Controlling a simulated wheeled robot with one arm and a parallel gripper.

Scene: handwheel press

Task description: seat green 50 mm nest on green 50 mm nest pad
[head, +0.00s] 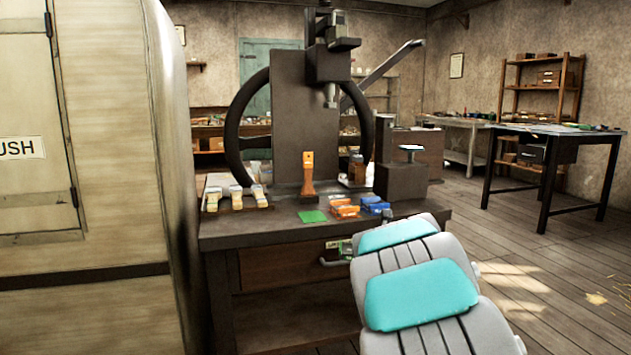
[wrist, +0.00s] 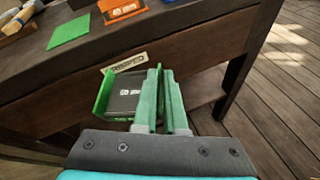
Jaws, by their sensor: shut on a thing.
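The green 50 mm nest (wrist: 124,95) is a dark block with green edges and pale markings on its face. It shows in the wrist view, just left of the fingers. My gripper (wrist: 164,100) is shut on its right edge; the fingers hide that part. The nest is in front of the bench's drawer front, below the bench top. The green nest pad (head: 313,216) is a flat, bare green square near the bench's front edge. It also shows at the upper left of the wrist view (wrist: 68,32), apart from the nest. My arm covers the right front of the bench in the head view.
The press (head: 290,120) rises at the back. A pale cabinet (head: 90,170) stands close on the left.

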